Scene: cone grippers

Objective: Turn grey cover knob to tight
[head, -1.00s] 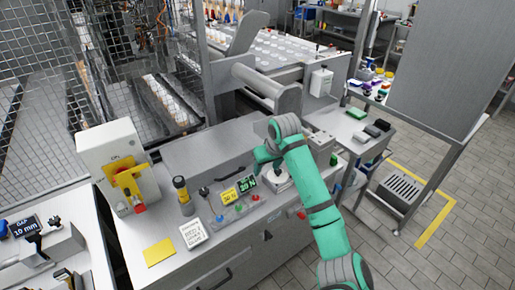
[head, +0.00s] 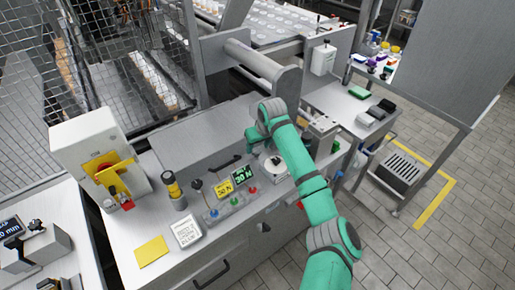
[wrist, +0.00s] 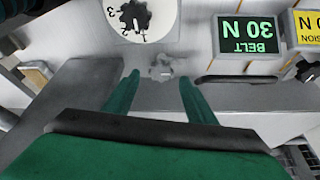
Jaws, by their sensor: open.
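The grey cover knob (wrist: 161,68) is a small lobed knob at the edge of the grey cover (wrist: 70,95) in the wrist view. My gripper (wrist: 160,77) is open, with one green finger on each side of the knob in the picture. The fingers appear not to touch it, and I cannot tell how far the tips are above it. In the head view my gripper (head: 257,140) hangs at the right end of the long grey cover (head: 205,138). The knob is hidden there behind the gripper and arm.
A black dial (wrist: 133,16) on a white numbered disc sits close to the knob. The green belt display (wrist: 248,34) and yellow display (head: 224,189) are nearby. A yellow-and-red switch box (head: 95,150) stands at left, and a grey roller (head: 262,70) lies behind.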

